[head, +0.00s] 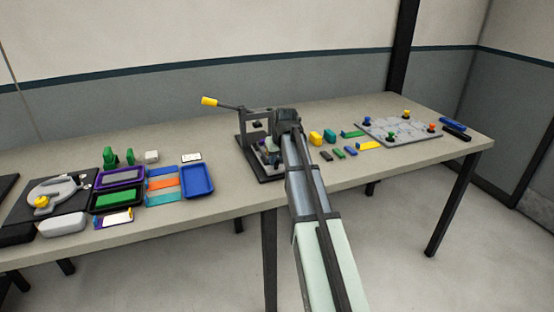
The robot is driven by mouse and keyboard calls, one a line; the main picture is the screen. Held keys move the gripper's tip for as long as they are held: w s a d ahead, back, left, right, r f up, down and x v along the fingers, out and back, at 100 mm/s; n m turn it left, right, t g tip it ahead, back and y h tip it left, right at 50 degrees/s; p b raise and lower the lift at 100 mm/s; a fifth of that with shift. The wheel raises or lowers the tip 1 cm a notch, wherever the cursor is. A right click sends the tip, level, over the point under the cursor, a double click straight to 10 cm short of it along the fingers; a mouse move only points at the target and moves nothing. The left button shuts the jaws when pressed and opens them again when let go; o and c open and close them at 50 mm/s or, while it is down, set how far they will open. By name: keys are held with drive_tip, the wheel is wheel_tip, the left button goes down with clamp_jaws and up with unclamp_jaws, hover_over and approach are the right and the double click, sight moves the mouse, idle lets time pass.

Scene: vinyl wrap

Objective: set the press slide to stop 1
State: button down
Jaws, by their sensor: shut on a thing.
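The press (246,140) stands on the table, a dark frame on a dark base with a long lever ending in a yellow grip (209,101) that points up and left. My gripper (272,147) is at the right side of the press, low over its base, shut on what appears to be the press slide. My wrist and arm cover most of the fingers and the right part of the press. The slide's stop marks cannot be made out.
To the right are small coloured blocks (329,136) and a grey board (398,131) with coloured knobs. Bare table lies in front of the press's left side.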

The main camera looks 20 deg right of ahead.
drive_tip(key=w, duration=0.3)
drive_tip(key=shift+w, duration=0.35)
drive_tip(key=shift+s, duration=0.1)
drive_tip(key=c, duration=0.9)
unclamp_jaws()
drive_tip(key=v, duration=1.4)
drive_tip(key=shift+f, duration=0.1)
